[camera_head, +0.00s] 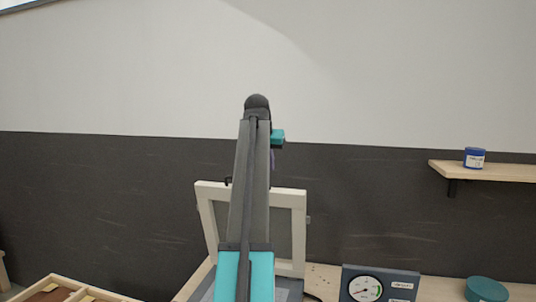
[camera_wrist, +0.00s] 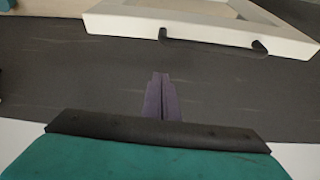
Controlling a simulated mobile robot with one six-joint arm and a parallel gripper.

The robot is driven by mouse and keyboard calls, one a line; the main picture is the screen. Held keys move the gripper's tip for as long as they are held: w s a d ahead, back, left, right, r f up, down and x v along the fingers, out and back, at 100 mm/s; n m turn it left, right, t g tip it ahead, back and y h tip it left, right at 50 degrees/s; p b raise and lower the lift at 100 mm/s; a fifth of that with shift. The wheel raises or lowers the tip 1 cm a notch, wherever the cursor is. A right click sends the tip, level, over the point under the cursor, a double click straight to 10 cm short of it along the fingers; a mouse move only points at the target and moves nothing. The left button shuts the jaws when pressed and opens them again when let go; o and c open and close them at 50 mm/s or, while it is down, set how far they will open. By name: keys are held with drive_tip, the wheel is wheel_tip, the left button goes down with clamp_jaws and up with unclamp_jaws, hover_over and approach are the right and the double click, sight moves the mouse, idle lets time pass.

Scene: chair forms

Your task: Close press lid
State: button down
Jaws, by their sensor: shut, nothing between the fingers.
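The press lid (camera_head: 299,230) is a cream frame standing open and steep in the head view, partly hidden behind my arm. In the wrist view the lid (camera_wrist: 125,22) lies across the top, with a dark handle (camera_wrist: 215,42) along its near edge. The grey press base (camera_head: 289,291) shows only in part below the lid. My gripper (camera_wrist: 160,77) has its narrow purple fingers shut and empty, pointing toward the handle edge but apart from it in the picture. In the head view my arm hides most of my gripper (camera_head: 272,160), which appears above the lid's top edge.
A dial gauge box (camera_head: 377,284) and a teal round container (camera_head: 486,290) stand right of the press on the wooden bench (camera_head: 440,290). A wooden divided tray (camera_head: 62,282) is at lower left. The wall is behind the lid.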

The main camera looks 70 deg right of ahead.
drive_tip(key=shift+a+f+p, duration=1.1)
drive_tip(key=shift+a+f, duration=0.2)
drive_tip(key=shift+a, duration=0.1)
